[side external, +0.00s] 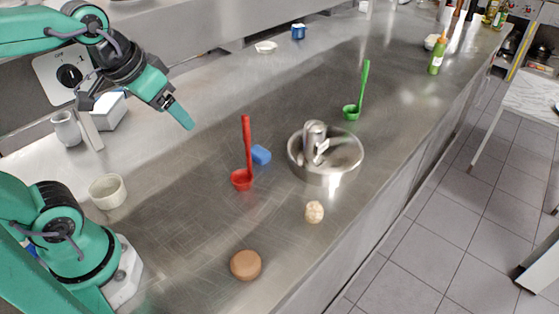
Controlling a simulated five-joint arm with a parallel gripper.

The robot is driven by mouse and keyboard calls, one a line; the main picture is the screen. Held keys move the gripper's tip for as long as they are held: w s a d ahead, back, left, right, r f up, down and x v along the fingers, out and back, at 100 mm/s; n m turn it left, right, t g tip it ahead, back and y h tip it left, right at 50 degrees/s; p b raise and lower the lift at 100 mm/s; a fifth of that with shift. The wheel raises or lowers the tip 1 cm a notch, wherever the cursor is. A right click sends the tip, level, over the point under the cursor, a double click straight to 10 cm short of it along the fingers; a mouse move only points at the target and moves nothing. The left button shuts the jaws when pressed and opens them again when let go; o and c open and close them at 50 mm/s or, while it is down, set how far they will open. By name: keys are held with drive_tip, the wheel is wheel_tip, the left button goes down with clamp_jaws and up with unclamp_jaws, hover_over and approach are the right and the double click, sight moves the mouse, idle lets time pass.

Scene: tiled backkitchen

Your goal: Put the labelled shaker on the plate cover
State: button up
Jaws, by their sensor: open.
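The metal shaker (314,133) has a pale label on its side. It appears to stand nearly upright, within the rim of the round, shiny steel plate cover (329,175), toward its left side. Its base is hard to make out against the reflections, so I cannot tell exactly how it rests. My gripper (137,128) is at the upper left, raised above the counter, with its jaws wide apart and nothing between them. It is well to the left of the shaker and the plate cover, and touches neither.
A pale round item (314,212) and a brown disc (246,265) are in front. A white bowl (108,192) is at left.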

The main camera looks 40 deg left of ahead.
drive_tip(key=s, duration=0.1)
drive_tip(key=f, duration=0.1)
drive_tip(key=s+f, duration=0.1)
drive_tip(key=shift+s+a, duration=0.25)
drive_tip(key=shift+s, duration=0.1)
